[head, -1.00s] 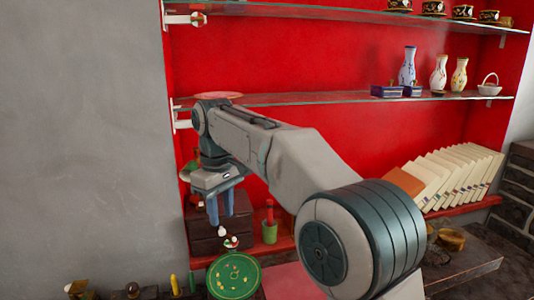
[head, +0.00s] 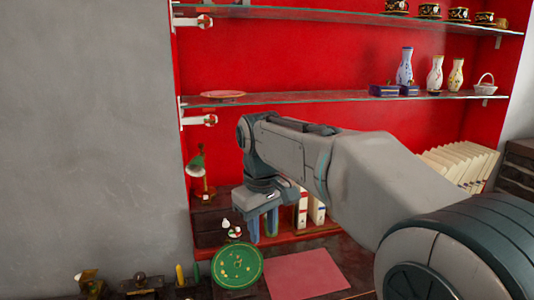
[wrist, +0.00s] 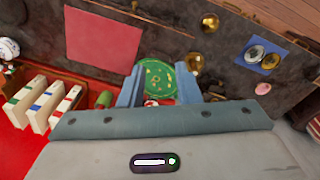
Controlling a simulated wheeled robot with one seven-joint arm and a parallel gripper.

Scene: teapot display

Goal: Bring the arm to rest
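My gripper (head: 263,238) hangs pointing down in front of the red alcove, below the middle glass shelf. Its two blue-grey fingers are apart with nothing between them. In the wrist view the fingers (wrist: 158,84) also stand apart, and a round green plate (wrist: 160,77) shows beyond the gap. My arm reaches in from the lower right of the head view, its elbow bent and its forearm stretched towards the left. It hides part of the alcove and the books.
The green plate (head: 237,265) and a pink mat (head: 305,274) lie on the dark surface below. A glass shelf (head: 330,98) with vases (head: 404,66) runs above my forearm. Books (head: 462,167) stand at right. Small objects sit at lower left.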

